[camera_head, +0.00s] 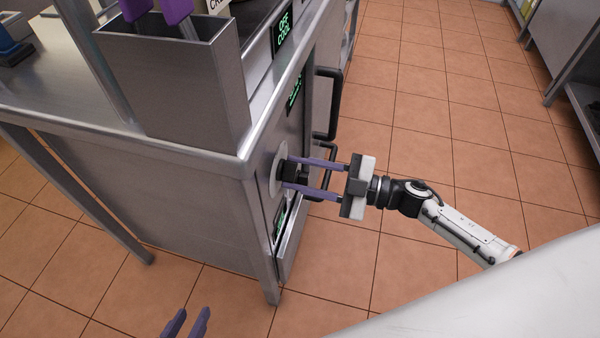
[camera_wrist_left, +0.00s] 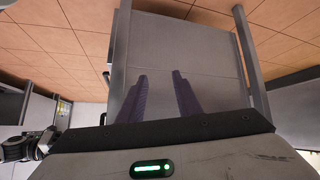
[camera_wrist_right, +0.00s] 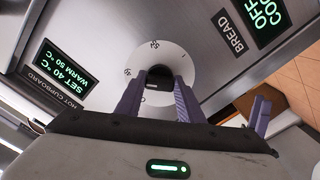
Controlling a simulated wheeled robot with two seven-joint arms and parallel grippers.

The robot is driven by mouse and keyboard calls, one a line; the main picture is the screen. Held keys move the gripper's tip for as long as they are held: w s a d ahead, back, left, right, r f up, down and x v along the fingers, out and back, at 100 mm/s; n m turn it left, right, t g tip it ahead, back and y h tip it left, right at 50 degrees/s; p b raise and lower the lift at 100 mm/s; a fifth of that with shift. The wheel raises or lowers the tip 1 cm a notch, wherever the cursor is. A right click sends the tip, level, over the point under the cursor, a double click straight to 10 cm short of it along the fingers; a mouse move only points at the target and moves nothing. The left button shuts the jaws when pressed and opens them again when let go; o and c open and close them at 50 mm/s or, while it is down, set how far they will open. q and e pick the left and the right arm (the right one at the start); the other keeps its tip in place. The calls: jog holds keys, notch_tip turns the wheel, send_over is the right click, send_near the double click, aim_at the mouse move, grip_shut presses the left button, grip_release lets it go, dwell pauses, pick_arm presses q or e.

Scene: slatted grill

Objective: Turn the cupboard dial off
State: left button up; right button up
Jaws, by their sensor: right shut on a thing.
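The cupboard dial (camera_head: 275,178) is a pale disc with a black knob on the metal cabinet's front. It also shows in the right wrist view (camera_wrist_right: 178,58), beside a green-lit display (camera_wrist_right: 66,75) reading "SET 40 °C, WARM 50 °C" and a "HOT CUPBOARD" label. My right gripper (camera_head: 288,173) is shut on the black knob, with a purple finger on each side of it. The fingers hide part of the disc and its marks. My left gripper (camera_head: 187,322) is empty, its fingers apart, low in the head view and away from the cabinet.
Another display (camera_wrist_right: 264,17) reads "OFF" beside a "BREAD" label. Black handles (camera_head: 335,105) stick out from the cabinet front beyond the dial. A metal container (camera_head: 180,85) with purple-handled tools stands on the counter. The tiled floor (camera_head: 420,80) at the right is clear.

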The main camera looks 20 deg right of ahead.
pick_arm(q)
jog(key=b, duration=0.3)
jog(key=shift+d+f, duration=0.25)
jog(key=shift+f, duration=0.15)
pick_arm(e)
jog(key=n, duration=1)
jog(key=shift+r, duration=0.1)
jog(key=shift+n, duration=0.3)
jog(key=o, duration=1.1)
jog(key=shift+c, duration=0.2)
jog(key=shift+d, duration=0.1)
pick_arm(q)
jog(key=shift+s+p, duration=0.1)
jog(key=shift+p, duration=0.2)
pick_arm(e)
jog(key=v, duration=1)
jog(key=shift+s+d, duration=0.1)
